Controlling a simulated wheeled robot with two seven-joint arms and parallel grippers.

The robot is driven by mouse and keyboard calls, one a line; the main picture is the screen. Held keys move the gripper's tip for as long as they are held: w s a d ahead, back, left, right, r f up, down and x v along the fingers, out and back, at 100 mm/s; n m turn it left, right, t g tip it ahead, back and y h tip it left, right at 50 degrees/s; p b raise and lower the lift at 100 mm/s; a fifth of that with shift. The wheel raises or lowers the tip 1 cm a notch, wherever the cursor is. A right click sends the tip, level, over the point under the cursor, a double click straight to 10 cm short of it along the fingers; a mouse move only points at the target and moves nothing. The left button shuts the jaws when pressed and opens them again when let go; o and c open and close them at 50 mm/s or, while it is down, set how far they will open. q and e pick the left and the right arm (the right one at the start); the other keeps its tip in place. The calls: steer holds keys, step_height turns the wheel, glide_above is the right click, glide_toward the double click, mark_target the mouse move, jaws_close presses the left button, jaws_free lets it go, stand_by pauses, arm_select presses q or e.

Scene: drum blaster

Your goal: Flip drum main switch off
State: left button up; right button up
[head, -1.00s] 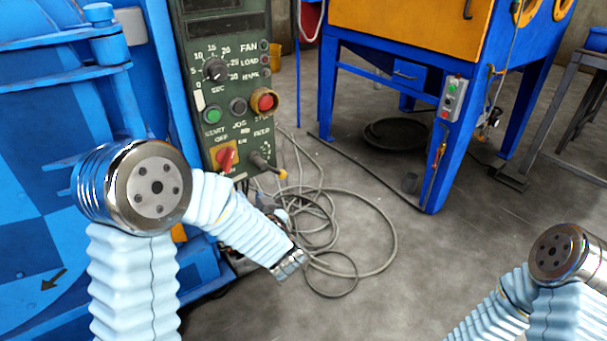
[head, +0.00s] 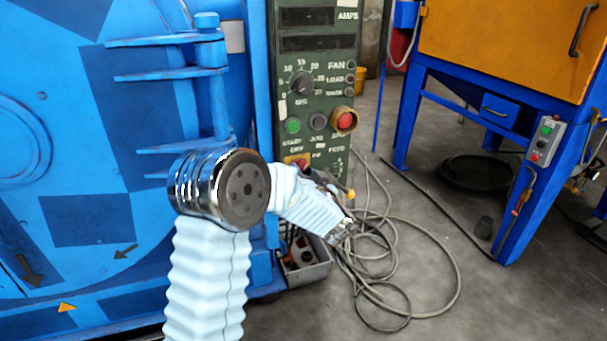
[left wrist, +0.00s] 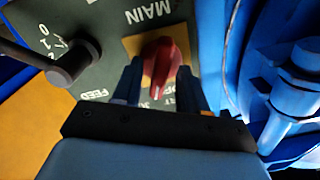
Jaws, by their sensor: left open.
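The red main switch knob (left wrist: 165,68) sits on a yellow plate (left wrist: 131,45) of the green control panel (left wrist: 40,35), which appears upside down in the left wrist view. The open fingers of my left gripper (left wrist: 160,78) stand on either side of the knob; I cannot tell whether they touch it. The knob's pale tip points toward lettering partly hidden by the gripper. In the head view the panel (head: 315,72) stands upright, and my left gripper (head: 314,174) is at its lower part, largely hidden by my forearm, covering much of the switch. My right gripper is out of view.
A dark feed lever (left wrist: 72,62) sticks out beside the switch. Above are a green start button (head: 293,126) and a red stop button (head: 345,120). The blue drum machine (head: 90,130) is left of the panel. Cables (head: 400,290) lie on the floor; a blue-and-orange cabinet (head: 500,50) stands right.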

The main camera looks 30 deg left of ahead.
arm_select(q)
steer(key=shift+w+a, duration=0.1)
jaws_close()
stand_by(0.3)
steer(key=n+b, duration=0.1)
steer(key=n, duration=0.1)
steer(key=n+b, duration=0.2)
steer(key=n, duration=0.1)
steer(key=shift+a+r, duration=0.1)
steer(key=shift+r, duration=0.1)
